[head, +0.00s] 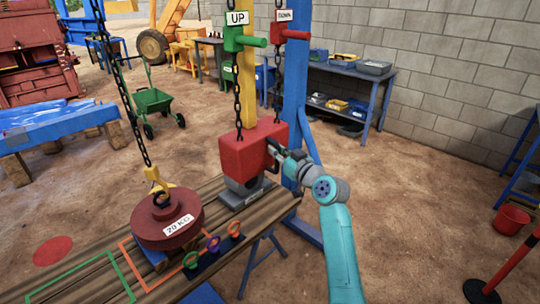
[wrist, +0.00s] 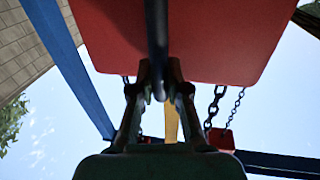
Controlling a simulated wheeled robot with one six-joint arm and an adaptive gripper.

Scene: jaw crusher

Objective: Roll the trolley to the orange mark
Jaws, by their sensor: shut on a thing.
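A red block (head: 250,143), which may be the trolley, stands over the bench's right end. My gripper (head: 279,151) is at its right side, shut on a dark bar that looks like its handle. The wrist view shows the bar (wrist: 157,45) running down between the fingers (wrist: 158,95), below the red face (wrist: 215,35). An orange outline (head: 126,246) on the bench is left of the block. A dark red 20 KG weight (head: 160,224) on a yellow hook (head: 155,178) hangs or rests over it, hiding part. Whether it touches is unclear.
A grey bearing block (head: 245,192) is under the red block. Coloured rings (head: 213,244) stand along the bench's front edge. Green UP (head: 237,38) and red DOWN (head: 284,36) pulls hang above on chains. A blue post (head: 296,90) stands close to my gripper.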

